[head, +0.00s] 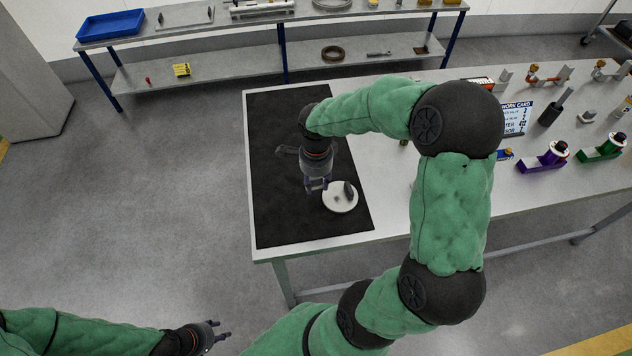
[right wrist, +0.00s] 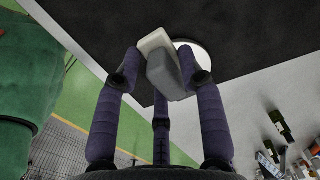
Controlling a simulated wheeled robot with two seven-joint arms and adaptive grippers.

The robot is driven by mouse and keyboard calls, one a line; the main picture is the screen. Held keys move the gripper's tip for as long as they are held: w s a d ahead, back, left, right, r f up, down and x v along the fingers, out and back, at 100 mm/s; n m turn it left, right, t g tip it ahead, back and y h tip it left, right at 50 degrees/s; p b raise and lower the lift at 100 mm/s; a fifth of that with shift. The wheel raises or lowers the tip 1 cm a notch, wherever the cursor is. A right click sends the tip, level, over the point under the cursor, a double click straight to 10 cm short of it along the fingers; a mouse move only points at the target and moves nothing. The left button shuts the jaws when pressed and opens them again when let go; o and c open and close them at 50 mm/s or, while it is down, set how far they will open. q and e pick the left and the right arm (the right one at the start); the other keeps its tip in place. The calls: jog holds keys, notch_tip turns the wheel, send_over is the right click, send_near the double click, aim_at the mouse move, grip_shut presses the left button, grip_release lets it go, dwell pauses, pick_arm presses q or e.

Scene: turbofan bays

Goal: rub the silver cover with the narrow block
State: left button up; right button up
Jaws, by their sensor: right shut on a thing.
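The silver cover (head: 333,207) is a pale round disc lying on the black mat. A dark narrow patch (head: 349,190) shows over its right side; I cannot tell whether it is a part or a shadow. My right gripper (head: 317,186) is just left of the cover, pointing down. In the right wrist view its purple fingers are shut on a block (right wrist: 170,78) with a grey face and a pale face. The cover (right wrist: 199,55) shows partly behind the block; I cannot tell whether they touch. My left gripper (head: 221,331) is open and empty, low at the left.
The black mat (head: 275,215) covers the left end of the white table (head: 385,205). Purple (head: 540,161) and green (head: 603,150) fixtures and a work card (head: 516,116) stand at the right. A shelf with a blue tray (head: 111,25) is behind. The mat's front is clear.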

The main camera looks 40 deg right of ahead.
aim_at(316, 179)
jog(key=shift+r, duration=0.1)
jog(key=shift+r+p, duration=1)
jog(key=shift+r, duration=0.45)
jog(key=shift+f, duration=0.1)
